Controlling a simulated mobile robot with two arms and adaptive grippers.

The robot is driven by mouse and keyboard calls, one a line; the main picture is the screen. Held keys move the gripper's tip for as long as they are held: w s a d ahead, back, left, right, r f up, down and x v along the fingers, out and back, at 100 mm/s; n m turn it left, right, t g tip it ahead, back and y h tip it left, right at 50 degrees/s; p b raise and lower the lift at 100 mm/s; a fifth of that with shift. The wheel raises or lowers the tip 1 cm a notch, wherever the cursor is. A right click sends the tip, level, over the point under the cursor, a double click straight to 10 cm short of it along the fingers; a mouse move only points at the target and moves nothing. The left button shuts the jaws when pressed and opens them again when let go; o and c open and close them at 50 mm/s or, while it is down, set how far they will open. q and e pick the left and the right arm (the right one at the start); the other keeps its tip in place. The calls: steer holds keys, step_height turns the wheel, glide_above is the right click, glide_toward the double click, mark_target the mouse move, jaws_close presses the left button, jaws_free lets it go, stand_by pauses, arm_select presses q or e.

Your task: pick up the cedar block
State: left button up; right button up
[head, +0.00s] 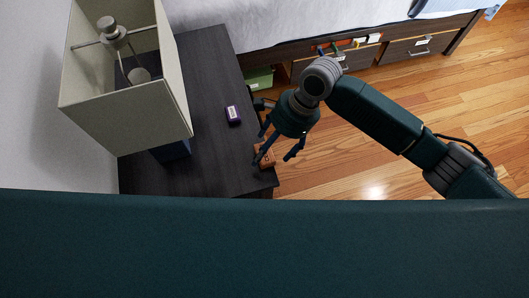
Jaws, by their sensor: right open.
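The cedar block (268,158), a small orange-brown piece, lies near the right edge of the dark nightstand (205,75). It is partly hidden by a finger of my right gripper. My right gripper (277,153) is open and points down at the block. One finger crosses in front of the block and the other hangs to its right, out past the nightstand's edge. I cannot tell whether a finger touches the block. My left gripper is not in view.
A small purple box (233,115) with a white label lies on the nightstand. A lamp with a square shade (135,115) stands at its left. A bed (260,22) with drawers is at the back. Wooden floor (345,160) is open at right.

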steer(key=shift+a+f, duration=0.2)
steer(key=shift+f, duration=0.4)
steer(key=c, duration=1.3)
steer(key=shift+r, duration=0.1)
